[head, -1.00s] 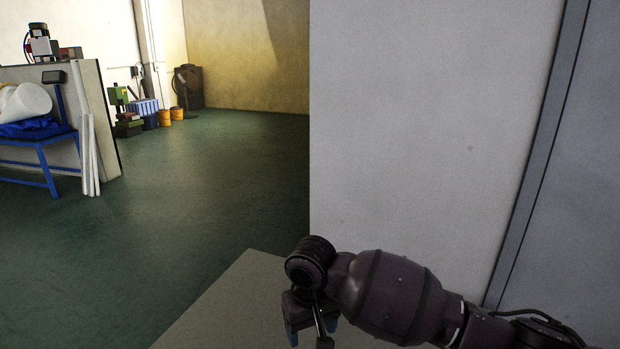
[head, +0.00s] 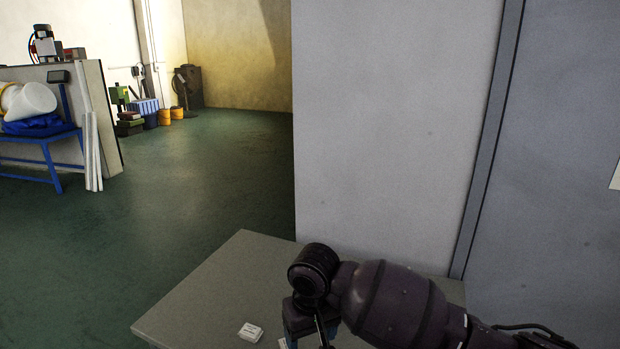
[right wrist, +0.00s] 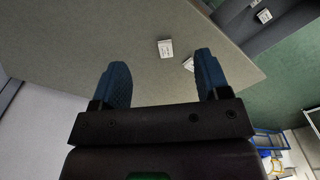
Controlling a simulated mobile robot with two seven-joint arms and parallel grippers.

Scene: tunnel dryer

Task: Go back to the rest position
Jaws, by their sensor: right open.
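My right gripper (head: 305,332) hangs over the grey table at the lower middle of the head view, with its arm coming in from the right. The lower part of the gripper is cut off by the bottom edge. In the right wrist view its two blue fingers (right wrist: 162,60) are spread apart with nothing between them. My left gripper is in neither view.
A grey table (head: 200,290) stands below the right arm. A small white block (head: 250,332) lies on it, with another partly hidden. A pale wall panel (head: 390,120) rises behind. Green floor (head: 180,190) is open at left; a blue bench (head: 45,150) stands farther off.

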